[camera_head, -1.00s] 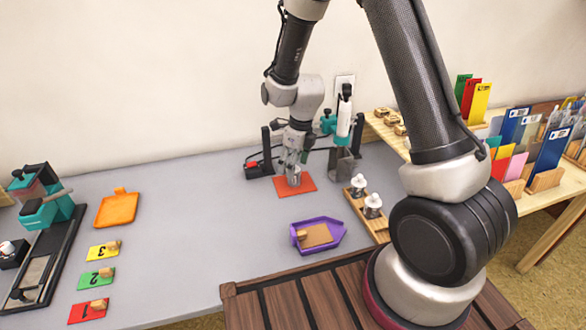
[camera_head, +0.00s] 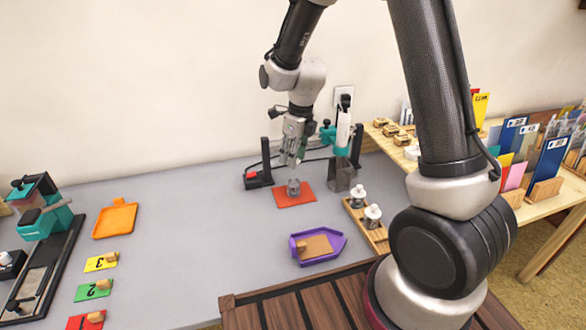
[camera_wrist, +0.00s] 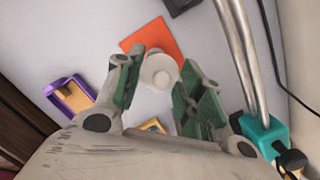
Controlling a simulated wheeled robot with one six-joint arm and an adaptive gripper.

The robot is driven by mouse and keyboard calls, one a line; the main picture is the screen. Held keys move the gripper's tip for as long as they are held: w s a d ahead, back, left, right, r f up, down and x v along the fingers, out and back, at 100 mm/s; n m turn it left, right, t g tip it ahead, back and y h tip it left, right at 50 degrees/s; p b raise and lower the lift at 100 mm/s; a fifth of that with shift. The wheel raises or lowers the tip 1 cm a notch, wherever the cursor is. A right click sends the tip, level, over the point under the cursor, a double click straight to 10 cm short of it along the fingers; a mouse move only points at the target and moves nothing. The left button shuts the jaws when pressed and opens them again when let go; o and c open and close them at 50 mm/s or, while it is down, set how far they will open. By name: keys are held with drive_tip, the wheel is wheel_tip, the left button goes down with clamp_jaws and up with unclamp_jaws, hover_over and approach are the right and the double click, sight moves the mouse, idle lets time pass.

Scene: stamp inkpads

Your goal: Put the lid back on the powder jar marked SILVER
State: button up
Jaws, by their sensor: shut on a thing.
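My gripper (camera_head: 292,180) is over the orange-red mat (camera_head: 307,199) at the back of the grey table. In the wrist view, its green-padded fingers (camera_wrist: 160,78) are on either side of a round white knobbed lid (camera_wrist: 158,70). My gripper is shut on this lid. A small greyish jar (camera_head: 294,189) shows at the fingertips over the mat in the head view. I cannot tell whether the lid touches the jar. No SILVER label is readable. Two white-topped jars (camera_head: 358,193) (camera_head: 373,216) stand in a wooden rack (camera_head: 376,237) to the right.
A purple tray (camera_head: 337,240) lies in front of the mat. A teal-handled stand (camera_head: 340,170) is close on the right, and a black holder with a red part (camera_head: 255,178) is on the left.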

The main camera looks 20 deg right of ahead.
sight(292, 181)
drive_tip(key=shift+r, duration=0.75)
drive_tip(key=shift+s+d+f+t, duration=0.15)
drive_tip(key=shift+s+f+t, duration=0.25)
drive_tip(key=shift+f, duration=0.35)
drive_tip(key=shift+s+d+x, duration=0.1)
drive_tip(key=shift+s+x, duration=0.1)
drive_tip(key=shift+x, duration=0.85)
drive_tip(key=shift+s+d+x, duration=0.1)
drive_tip(key=shift+s+x, duration=0.1)
drive_tip(key=shift+x, duration=0.85)
drive_tip(key=shift+s+d+x, duration=0.15)
drive_tip(key=shift+s+x, duration=0.05)
drive_tip(key=shift+x, duration=0.85)
drive_tip(key=shift+f, duration=0.15)
drive_tip(key=shift+c, duration=0.3)
clamp_jaws()
drive_tip(key=shift+s+d+r, duration=0.1)
drive_tip(key=shift+d+r, duration=0.05)
drive_tip(key=shift+r, duration=0.15)
drive_tip(key=shift+f, duration=0.15)
